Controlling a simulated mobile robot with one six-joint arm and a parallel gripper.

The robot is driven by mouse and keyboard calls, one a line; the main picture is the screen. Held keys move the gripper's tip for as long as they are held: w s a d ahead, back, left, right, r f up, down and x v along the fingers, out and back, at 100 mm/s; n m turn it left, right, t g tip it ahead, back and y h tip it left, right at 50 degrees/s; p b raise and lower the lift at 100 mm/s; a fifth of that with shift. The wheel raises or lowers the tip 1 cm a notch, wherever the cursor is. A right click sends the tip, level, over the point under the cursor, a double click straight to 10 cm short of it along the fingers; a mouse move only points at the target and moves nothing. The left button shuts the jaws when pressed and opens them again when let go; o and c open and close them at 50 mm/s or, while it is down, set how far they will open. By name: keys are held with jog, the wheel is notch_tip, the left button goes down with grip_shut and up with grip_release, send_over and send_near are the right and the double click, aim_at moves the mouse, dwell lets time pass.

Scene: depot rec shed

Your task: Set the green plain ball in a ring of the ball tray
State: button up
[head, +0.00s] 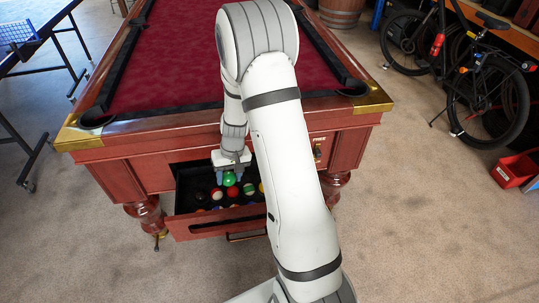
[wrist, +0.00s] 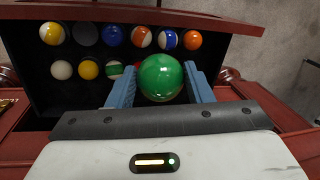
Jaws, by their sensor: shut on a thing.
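The green plain ball (wrist: 161,77) sits between the two blue fingers of my gripper (wrist: 161,88), which is shut on it; it also shows in the head view (head: 229,178). My gripper (head: 231,174) holds the ball over the pulled-out drawer of the pool table. The black ball tray (wrist: 32,85) lies in that drawer, with two rows of balls visible in the wrist view. A dark round spot (wrist: 85,34) in the far row could be a dark ball or an empty ring. The held ball and fingers hide part of the near row, including most of a red ball.
The drawer's wooden front (head: 215,222) stands out from the pool table (head: 175,130). Near-row balls include a white ball (wrist: 62,70), a yellow ball (wrist: 88,69) and a green-striped ball (wrist: 116,69). A bicycle (head: 455,75) and red bin (head: 513,171) stand at right.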

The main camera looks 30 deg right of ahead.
jog(key=s+d+r+m+t+h+b, duration=0.1)
jog(key=d+r+m+b, duration=0.15)
jog(key=d+m, duration=0.35)
jog(key=s+d+r+m+t+b, duration=0.1)
jog(key=s+d+r+m, duration=0.15)
jog(key=d+m, duration=0.35)
notch_tip(320, 180, down, 10)
jog(key=w+d+n+b, duration=0.1)
jog(key=b, duration=0.6)
jog(key=shift+r+b, duration=0.25)
jog(key=shift+b, duration=0.05)
jog(key=shift+s+d+f+b+x, duration=0.15)
jog(key=shift+s+b+x, duration=0.25)
jog(key=shift+b+x, duration=1.45)
jog(key=shift+s+d+f+b+x, duration=0.1)
jog(key=shift+s+d+b+x, duration=0.2)
jog(key=shift+b+x, duration=1.5)
jog(key=shift+s+d+f+b+x, duration=0.15)
jog(key=shift+s+b+x, duration=0.3)
jog(key=shift+b+x, duration=1.4)
jog(key=shift+x, duration=1)
jog(key=shift+s+d, duration=0.1)
jog(key=shift+d, duration=0.05)
jog(key=o, duration=1.1)
jog(key=shift+o, duration=0.2)
